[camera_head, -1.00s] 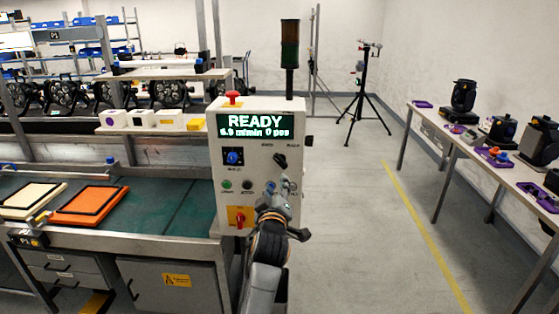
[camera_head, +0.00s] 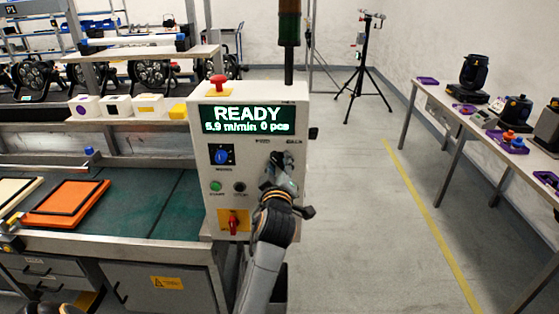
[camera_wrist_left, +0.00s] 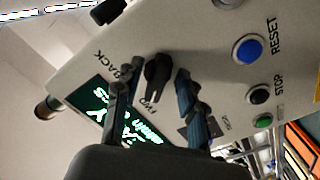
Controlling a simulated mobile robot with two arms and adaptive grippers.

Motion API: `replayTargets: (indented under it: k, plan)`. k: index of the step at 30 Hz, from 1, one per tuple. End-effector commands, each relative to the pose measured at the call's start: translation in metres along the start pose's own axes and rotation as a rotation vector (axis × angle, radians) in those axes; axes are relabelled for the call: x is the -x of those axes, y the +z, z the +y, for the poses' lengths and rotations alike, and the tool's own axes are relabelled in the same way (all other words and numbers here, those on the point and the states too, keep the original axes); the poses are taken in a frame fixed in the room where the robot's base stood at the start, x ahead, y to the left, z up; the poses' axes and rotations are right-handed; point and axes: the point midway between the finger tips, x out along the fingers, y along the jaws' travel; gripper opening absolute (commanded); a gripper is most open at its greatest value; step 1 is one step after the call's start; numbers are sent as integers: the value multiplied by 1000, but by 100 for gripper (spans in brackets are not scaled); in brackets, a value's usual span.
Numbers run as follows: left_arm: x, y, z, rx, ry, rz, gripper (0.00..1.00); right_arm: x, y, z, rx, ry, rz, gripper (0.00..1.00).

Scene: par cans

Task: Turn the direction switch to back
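The direction switch is a black knob (camera_wrist_left: 157,75) on the white control box, between the labels BACK (camera_wrist_left: 115,68) and FWD (camera_wrist_left: 146,104) in the left wrist view. Its narrow end lies towards FWD. My left gripper (camera_wrist_left: 156,84) is open, with one finger on each side of the knob. Small gaps show beside the knob, and I cannot tell whether a finger touches it. In the head view my left gripper (camera_head: 281,166) is at the right part of the control box (camera_head: 299,200) and largely covers the switch. My right gripper is not in view.
A conveyor (camera_head: 150,210) is at left. Clear floor (camera_head: 355,215) lies right of the box.

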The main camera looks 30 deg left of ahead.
Motion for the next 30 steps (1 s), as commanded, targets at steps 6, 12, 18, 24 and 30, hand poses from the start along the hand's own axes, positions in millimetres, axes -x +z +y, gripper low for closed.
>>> replayTargets:
  k: [6, 12, 18, 24, 30]
  plan:
    - [0, 0, 0, 0, 0, 0, 40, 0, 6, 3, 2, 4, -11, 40]
    - [0, 0, 0, -1, 0, 0, 0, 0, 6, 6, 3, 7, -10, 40]
    - [0, 0, 0, -2, 0, 0, 0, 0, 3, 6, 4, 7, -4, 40]
    - [0, -1, 0, -39, 1, 1, 0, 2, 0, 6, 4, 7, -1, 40]
    - [0, -2, 1, -147, 1, 2, 0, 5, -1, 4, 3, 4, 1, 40]
